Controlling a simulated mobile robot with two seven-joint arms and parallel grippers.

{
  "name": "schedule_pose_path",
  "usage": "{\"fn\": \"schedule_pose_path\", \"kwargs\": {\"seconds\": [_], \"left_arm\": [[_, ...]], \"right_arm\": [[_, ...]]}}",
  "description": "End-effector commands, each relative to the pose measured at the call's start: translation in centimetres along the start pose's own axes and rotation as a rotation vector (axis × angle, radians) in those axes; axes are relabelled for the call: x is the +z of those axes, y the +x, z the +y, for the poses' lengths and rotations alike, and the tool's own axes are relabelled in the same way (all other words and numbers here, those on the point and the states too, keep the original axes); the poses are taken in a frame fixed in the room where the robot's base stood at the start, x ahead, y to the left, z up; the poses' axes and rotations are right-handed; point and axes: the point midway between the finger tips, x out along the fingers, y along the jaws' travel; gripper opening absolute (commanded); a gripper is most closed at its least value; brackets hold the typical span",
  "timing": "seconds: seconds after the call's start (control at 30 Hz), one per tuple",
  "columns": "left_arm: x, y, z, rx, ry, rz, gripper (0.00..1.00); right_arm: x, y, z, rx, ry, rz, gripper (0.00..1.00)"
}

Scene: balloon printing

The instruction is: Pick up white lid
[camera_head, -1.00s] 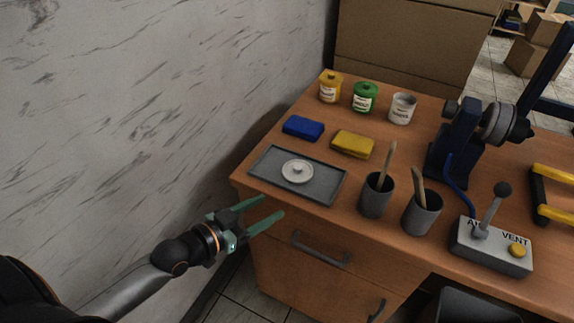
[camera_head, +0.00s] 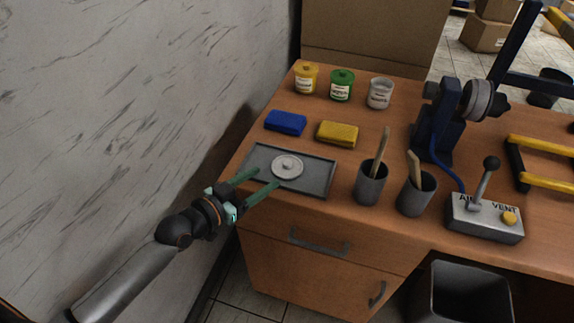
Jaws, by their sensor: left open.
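The white lid (camera_head: 287,166) is a round disc with a small knob on top. It lies on the grey tray (camera_head: 318,181) at the left end of the wooden desk. My left gripper (camera_head: 267,178) is open, its two green fingers reaching over the near left part of the tray. Its fingertips are just left of the lid, and nothing is between them. From this view I cannot tell how high the fingers are above the tray. My right gripper is not in view.
Yellow, green and white jars (camera_head: 380,93) stand at the back, the white one without a lid. Blue (camera_head: 286,122) and yellow (camera_head: 338,133) sponges lie behind the tray. Two grey cups (camera_head: 370,182) with brushes stand right of it. A lever box (camera_head: 484,218) is farther right.

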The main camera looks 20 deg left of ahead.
Motion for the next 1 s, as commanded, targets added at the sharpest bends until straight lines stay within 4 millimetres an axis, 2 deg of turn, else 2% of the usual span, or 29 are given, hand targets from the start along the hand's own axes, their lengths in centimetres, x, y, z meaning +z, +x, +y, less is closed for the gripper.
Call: {"fn": "schedule_pose_path", "kwargs": {"seconds": [0.1,0.27,0.47,0.6,0.9,1.0], "left_arm": [[0.0,1.2,0.0,0.000,0.000,0.001,0.62],[-0.1,2.0,0.1,0.000,-0.001,0.000,0.62],[-1.0,4.8,0.5,0.001,-0.003,0.003,0.62],[-0.7,6.3,0.4,0.000,-0.001,0.000,0.62],[-0.6,6.8,0.4,0.001,0.000,-0.001,0.62],[-0.6,6.8,0.4,0.001,0.000,-0.001,0.52]], "right_arm": [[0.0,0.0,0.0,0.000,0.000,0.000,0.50],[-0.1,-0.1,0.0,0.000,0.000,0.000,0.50],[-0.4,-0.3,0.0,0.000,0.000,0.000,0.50],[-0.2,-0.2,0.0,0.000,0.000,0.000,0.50],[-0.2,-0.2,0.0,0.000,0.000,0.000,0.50],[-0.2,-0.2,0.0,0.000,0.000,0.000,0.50]]}}
